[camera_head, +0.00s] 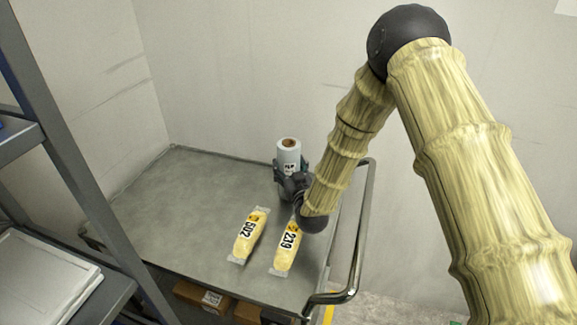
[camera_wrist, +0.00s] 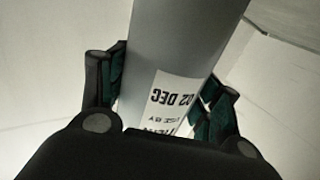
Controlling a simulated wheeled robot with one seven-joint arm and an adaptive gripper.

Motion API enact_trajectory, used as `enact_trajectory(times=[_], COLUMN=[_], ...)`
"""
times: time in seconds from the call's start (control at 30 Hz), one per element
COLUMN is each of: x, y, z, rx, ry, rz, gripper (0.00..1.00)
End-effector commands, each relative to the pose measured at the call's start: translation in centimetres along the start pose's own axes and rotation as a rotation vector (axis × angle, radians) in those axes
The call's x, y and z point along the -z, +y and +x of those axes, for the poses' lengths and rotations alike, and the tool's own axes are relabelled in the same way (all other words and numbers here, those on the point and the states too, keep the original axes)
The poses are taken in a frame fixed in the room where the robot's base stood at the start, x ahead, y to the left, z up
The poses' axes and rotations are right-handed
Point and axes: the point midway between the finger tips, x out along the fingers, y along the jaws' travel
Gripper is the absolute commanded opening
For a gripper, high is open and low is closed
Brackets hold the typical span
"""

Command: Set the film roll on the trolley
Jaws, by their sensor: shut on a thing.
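The film roll (camera_head: 289,153) is a pale grey upright cylinder with a brown core at its top and a printed label. It stands at or just above the far right part of the trolley (camera_head: 185,200); I cannot tell whether its base touches the top. My gripper (camera_head: 288,172) is shut on the film roll from the near side, with a finger on each side. In the wrist view the film roll (camera_wrist: 180,45) fills the middle between the dark green finger pads, its label reading "02 DEC". The roll's lower end is hidden by my gripper.
A metal handle (camera_head: 357,240) rises along the right edge. Shelving (camera_head: 60,150) stands at the left. The trolley's left and far areas are clear.

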Motion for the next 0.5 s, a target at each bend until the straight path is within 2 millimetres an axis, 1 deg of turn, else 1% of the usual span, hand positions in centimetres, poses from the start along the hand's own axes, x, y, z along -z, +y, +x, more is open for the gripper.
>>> enact_trajectory(times=[0.17, 0.33, 0.37, 0.4, 0.47, 0.5], x=[0.17, -0.20, -0.25, -0.22, -0.22, -0.22], y=[0.02, 0.02, 0.02, 0.02, 0.02, 0.01], z=[0.07, 0.06, 0.02, 0.01, 0.01, 0.01], rx=[0.000, -0.001, 0.000, -0.001, -0.001, 0.000], ry=[0.003, 0.003, 0.001, 0.001, 0.000, 0.000], rz=[0.000, 0.000, 0.000, 0.000, 0.000, 0.000], gripper=[0.14, 0.14, 0.67, 0.75, 0.85, 0.85])
